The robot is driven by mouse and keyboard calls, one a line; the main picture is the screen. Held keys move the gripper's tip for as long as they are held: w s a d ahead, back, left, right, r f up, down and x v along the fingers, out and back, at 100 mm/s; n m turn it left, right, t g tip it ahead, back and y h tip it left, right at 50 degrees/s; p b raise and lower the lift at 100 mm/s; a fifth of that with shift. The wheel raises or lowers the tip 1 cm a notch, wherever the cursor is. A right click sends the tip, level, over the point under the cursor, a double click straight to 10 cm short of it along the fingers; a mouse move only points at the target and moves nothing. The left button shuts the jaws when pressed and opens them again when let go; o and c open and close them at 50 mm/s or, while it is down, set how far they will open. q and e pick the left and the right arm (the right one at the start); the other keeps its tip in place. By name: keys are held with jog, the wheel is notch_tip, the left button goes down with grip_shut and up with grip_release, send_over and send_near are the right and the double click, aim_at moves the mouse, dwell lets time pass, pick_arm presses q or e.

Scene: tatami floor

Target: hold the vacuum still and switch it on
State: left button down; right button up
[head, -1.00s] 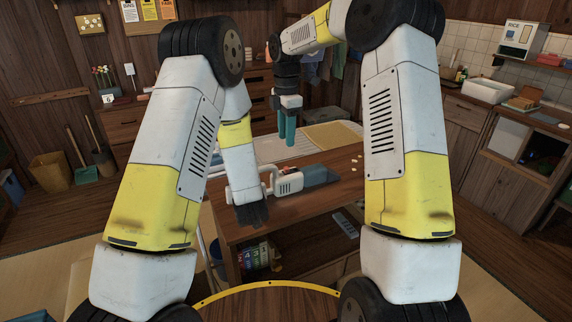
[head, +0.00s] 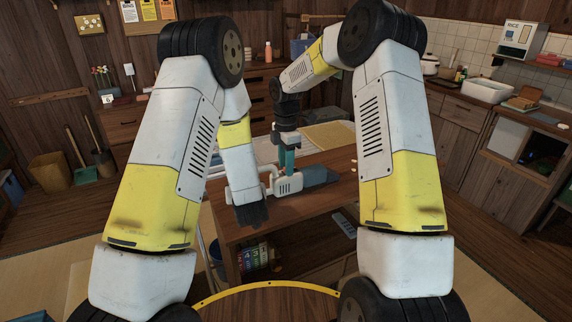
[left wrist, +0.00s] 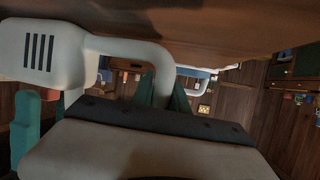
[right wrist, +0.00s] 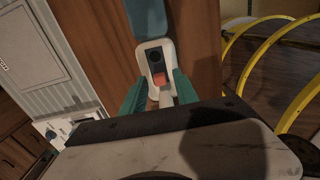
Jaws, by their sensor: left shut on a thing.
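The vacuum lies on the wooden table, with a white body (head: 289,184), a dark blue nozzle end (head: 320,176) pointing right and a looped white handle (left wrist: 140,50). My left gripper (left wrist: 162,92) is shut on the handle; in the head view my left wrist hides its fingers. My right gripper (head: 288,165) points down over the vacuum body, its teal fingers apart. In the right wrist view an orange-red switch (right wrist: 158,78) shows on top of the body, between the right gripper's fingertips (right wrist: 156,92). I cannot tell whether they touch it.
The wooden table (head: 335,194) has bare room in front of and to the right of the vacuum. A tan mat (head: 327,136) lies at its back. Yellow curved rails (right wrist: 285,65) show in the right wrist view.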

grip_shut()
dwell(1.2)
